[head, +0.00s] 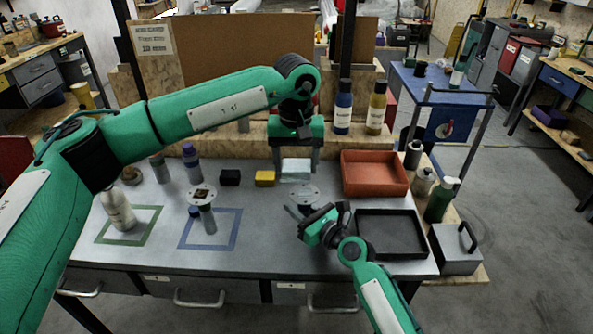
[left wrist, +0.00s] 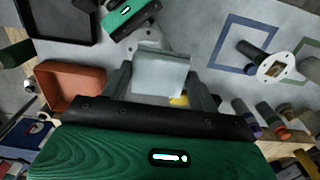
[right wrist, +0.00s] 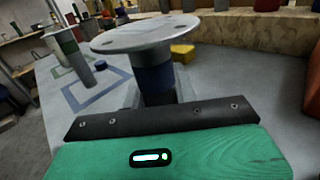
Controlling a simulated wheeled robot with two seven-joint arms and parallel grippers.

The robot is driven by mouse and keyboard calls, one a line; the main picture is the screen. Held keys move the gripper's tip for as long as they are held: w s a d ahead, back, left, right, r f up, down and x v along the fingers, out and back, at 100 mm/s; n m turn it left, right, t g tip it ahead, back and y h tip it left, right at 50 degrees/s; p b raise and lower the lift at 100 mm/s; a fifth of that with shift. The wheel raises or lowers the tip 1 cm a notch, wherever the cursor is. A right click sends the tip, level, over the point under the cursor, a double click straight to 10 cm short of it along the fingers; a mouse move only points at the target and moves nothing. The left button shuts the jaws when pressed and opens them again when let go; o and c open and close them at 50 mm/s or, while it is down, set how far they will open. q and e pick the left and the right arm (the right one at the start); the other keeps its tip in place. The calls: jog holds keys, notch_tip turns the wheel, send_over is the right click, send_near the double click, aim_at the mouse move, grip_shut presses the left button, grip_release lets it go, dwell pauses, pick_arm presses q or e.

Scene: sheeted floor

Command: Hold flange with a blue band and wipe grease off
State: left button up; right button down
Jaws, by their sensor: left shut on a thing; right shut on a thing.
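The flange with a blue band (right wrist: 155,80) stands upright in my right gripper (right wrist: 160,104), which is shut on its stem; its grey disc (right wrist: 145,33) faces up. The disc also shows in the head view (head: 304,193), beside my right gripper (head: 318,217). My left gripper (head: 296,152) is shut on a pale folded cloth (head: 296,170), just behind the disc. The cloth (left wrist: 160,75) hides part of the disc in the left wrist view. I cannot tell whether they touch. A second flange (head: 202,190), with a brown patch on its disc, stands in the blue square.
A red tray (head: 375,188) and a black tray (head: 391,254) lie on the right. A black block (head: 230,177) and a yellow block (head: 265,178) sit behind. A white bottle (head: 118,211) stands in the green square (head: 143,235). Bottles line the back ledge. The front middle is clear.

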pick_arm(q)
jog(key=shift+r, duration=1.35)
pick_arm(e)
jog(key=c, duration=1)
grip_release()
jog(key=v, duration=1.2)
